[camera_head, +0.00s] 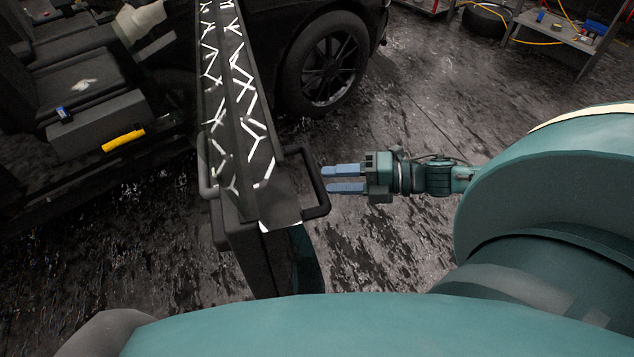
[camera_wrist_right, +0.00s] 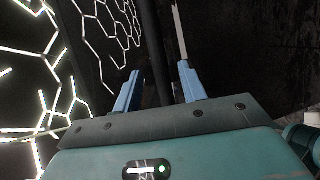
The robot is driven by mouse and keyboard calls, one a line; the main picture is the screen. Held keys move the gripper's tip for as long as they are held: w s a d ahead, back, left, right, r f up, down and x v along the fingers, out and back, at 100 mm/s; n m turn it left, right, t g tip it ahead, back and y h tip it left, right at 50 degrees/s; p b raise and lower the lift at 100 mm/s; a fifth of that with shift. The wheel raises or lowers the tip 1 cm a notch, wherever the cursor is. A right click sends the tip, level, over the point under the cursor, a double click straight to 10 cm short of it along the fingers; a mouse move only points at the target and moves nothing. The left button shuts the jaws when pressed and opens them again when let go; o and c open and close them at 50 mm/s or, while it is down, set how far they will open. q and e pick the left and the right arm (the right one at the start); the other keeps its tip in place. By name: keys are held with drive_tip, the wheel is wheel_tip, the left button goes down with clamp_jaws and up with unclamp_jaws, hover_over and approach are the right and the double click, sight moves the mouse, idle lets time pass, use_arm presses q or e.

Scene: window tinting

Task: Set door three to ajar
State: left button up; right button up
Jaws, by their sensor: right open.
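A dark door-like panel (camera_head: 262,150) with white branching reflections stands open from the black car in the head view; I take it for door three. A black bar handle (camera_head: 321,186) sticks out from its right side. My right gripper (camera_head: 330,180) is just right of this handle, with its two blue fingers pointing at it, open and apart. In the right wrist view a dark upright bar (camera_wrist_right: 156,50) shows between the spread fingers (camera_wrist_right: 160,88); I cannot tell whether it touches them. My left gripper is not in view.
The black car's wheel (camera_head: 325,62) stands behind the panel. The open cabin at left shows a dark seat (camera_head: 80,75) and a yellow item (camera_head: 123,141). A metal bench (camera_head: 560,35) with tools and a loose tyre (camera_head: 484,20) are at the upper right. The floor between is clear.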

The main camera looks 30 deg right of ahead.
sight(317, 181)
drive_tip(key=shift+x, duration=2.25)
clamp_jaws()
